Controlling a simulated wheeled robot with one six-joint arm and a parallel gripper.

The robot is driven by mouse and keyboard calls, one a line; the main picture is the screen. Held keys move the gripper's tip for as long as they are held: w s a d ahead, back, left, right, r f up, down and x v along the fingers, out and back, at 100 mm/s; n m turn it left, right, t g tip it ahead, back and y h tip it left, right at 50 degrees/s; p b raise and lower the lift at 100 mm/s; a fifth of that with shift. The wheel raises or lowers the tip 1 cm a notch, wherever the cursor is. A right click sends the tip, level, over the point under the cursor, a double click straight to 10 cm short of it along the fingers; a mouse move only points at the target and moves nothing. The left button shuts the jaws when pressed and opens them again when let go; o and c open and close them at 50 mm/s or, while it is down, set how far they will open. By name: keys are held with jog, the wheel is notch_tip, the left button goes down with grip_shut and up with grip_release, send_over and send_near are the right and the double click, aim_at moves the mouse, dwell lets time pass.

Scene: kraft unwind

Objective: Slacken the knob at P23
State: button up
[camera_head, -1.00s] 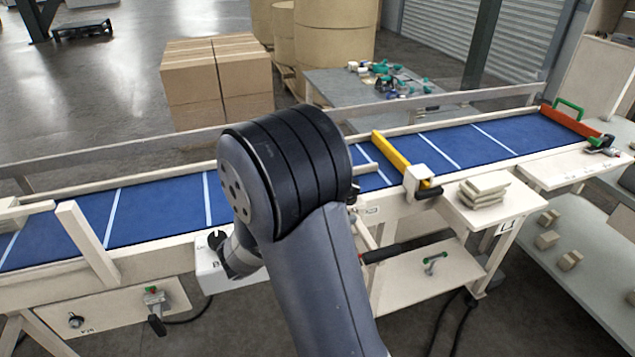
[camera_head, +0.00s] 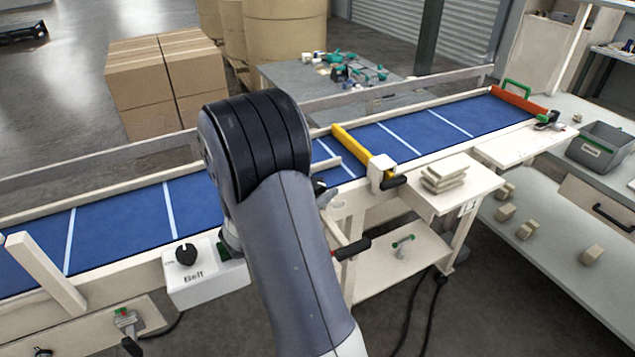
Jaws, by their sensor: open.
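No label reading P23 can be made out. A black knob (camera_head: 187,255) sits on a white box marked Belt (camera_head: 205,280) at the conveyor's front side, left of my arm. Another dark knob (camera_head: 42,353) is cut by the bottom edge at the lower left. A green-ended T-shaped handle (camera_head: 403,241) stands on the low shelf right of my arm. A dark lever-like part (camera_head: 320,187) shows at the conveyor's side, partly hidden by my arm. My gripper is hidden behind my arm, which fills the middle of the view.
The blue conveyor (camera_head: 120,225) runs behind my arm, with a yellow bar (camera_head: 358,148) across it and a red bar (camera_head: 518,101) at its far end. A red-and-black handle (camera_head: 352,249) juts out at front. Stacked pale blocks (camera_head: 443,178) lie on a side shelf. Cables hang below.

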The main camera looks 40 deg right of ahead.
jog(key=shift+d, duration=0.45)
jog(key=c, duration=1)
jog(key=shift+o, duration=0.2)
